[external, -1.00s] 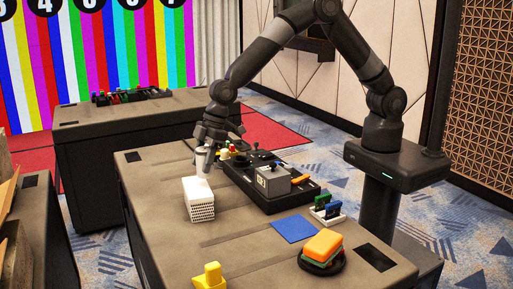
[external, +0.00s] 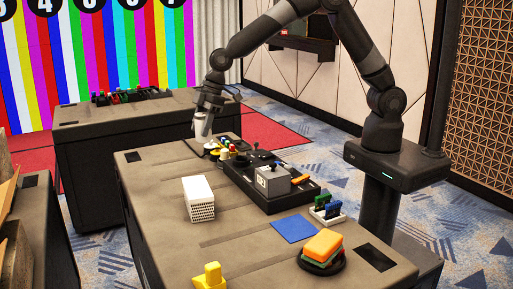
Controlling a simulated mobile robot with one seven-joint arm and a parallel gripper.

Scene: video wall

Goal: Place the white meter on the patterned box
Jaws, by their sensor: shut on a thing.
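My gripper (external: 207,104) is above the far end of the front table. It is shut on a pale, whitish-grey upright object, which I take to be the white meter (external: 203,126); it is small in view and its details cannot be read. The object hangs below the fingers and appears to be off the table. A white box (external: 198,190) with a dotted pattern on its side, likely the patterned box, stands on the table nearer the camera. Its top is bare, and my gripper is behind and above it, apart from it.
A black control panel (external: 268,190) with a grey block and coloured knobs lies right of the box. A blue sheet (external: 294,229), a black dish (external: 321,261) with stacked coloured blocks and a yellow piece (external: 209,277) are nearer the camera. The tabletop left of the box is clear.

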